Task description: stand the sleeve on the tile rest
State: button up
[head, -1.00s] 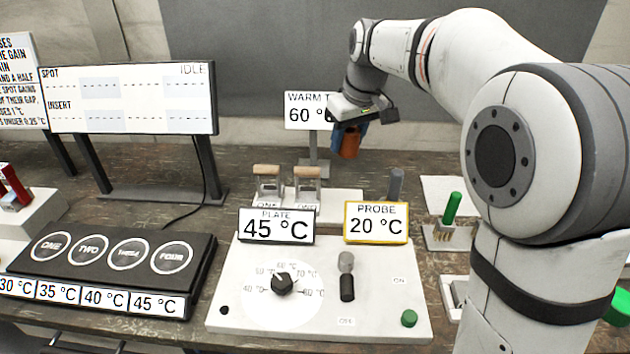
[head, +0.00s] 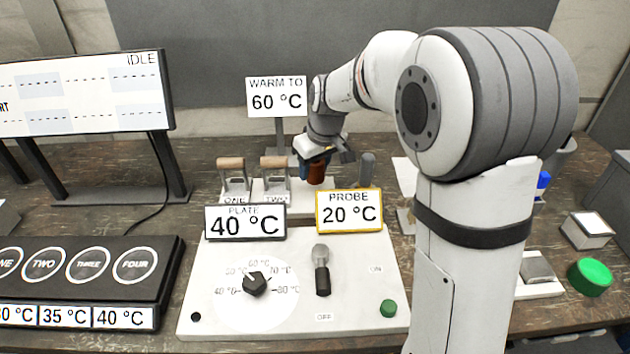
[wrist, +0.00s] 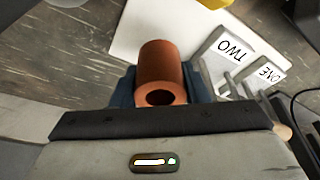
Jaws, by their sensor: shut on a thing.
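The sleeve is a copper-brown hollow cylinder (head: 317,172), and it also shows in the wrist view (wrist: 160,62) with its open end towards the camera. My gripper (head: 311,170) is shut on it, with blue fingers on both sides (wrist: 162,88). In the head view the sleeve hangs below my wrist, right of the handle labelled TWO. A white slab (wrist: 128,40) lies beyond the sleeve in the wrist view, and in the head view it carries the two handles (head: 308,203). I cannot tell for certain whether this slab is the tile rest, or the gap below the sleeve.
Wooden-topped handles ONE (head: 231,163) and TWO (head: 274,163) stand close left of the sleeve. A grey upright peg (head: 367,168) is at its right. The PLATE (head: 245,222) and PROBE (head: 348,210) signs stand in front. The WARM TO sign (head: 276,97) is behind.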

aim_at(314, 181)
jog(key=shift+f, duration=2.15)
jog(key=shift+f, duration=0.15)
jog(key=o, duration=1.3)
